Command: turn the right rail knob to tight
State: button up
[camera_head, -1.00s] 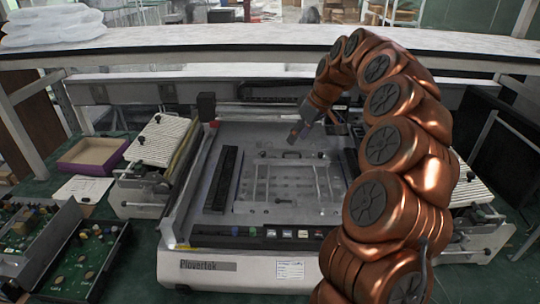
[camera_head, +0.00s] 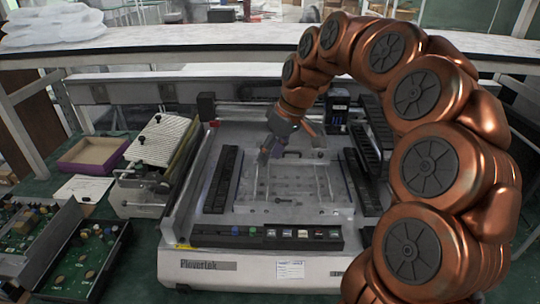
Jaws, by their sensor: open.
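A grey machine marked Plovertek (camera_head: 208,265) stands on the green bench. A black left rail (camera_head: 222,180) and a black right rail (camera_head: 361,182) flank its metal bed. A clear frame (camera_head: 292,183) lies between them. The right rail knob is too small or hidden to make out. My gripper (camera_head: 291,150) is open and empty, with its fingers spread above the back of the bed, left of the right rail. I cannot tell its exact height. My arm covers the machine's right side.
A ribbed feeder unit (camera_head: 155,150) and a purple-edged box (camera_head: 93,156) stand to the left. Circuit boards in trays (camera_head: 80,250) lie at front left. A white shelf (camera_head: 200,42) spans the back above the machine. My arm fills much of the right.

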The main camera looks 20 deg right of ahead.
jog(key=shift+s+a, duration=0.45)
jog(key=shift+s, duration=0.2)
jog(key=s+a+f+m+g+h, duration=0.1)
jog(key=s+f+m, duration=0.1)
jog(key=s, duration=0.8)
jog(key=s+a+f+m+g+h, duration=0.1)
jog(key=s+f, duration=0.3)
jog(key=s, duration=0.7)
jog(key=s+a+f+m+g+h, duration=0.1)
jog(key=s+f+m, duration=0.1)
jog(key=s, duration=0.9)
jog(key=shift+a+f+m+g, duration=0.2)
jog(key=shift+f+m+g, duration=0.15)
jog(key=shift+f, duration=0.45)
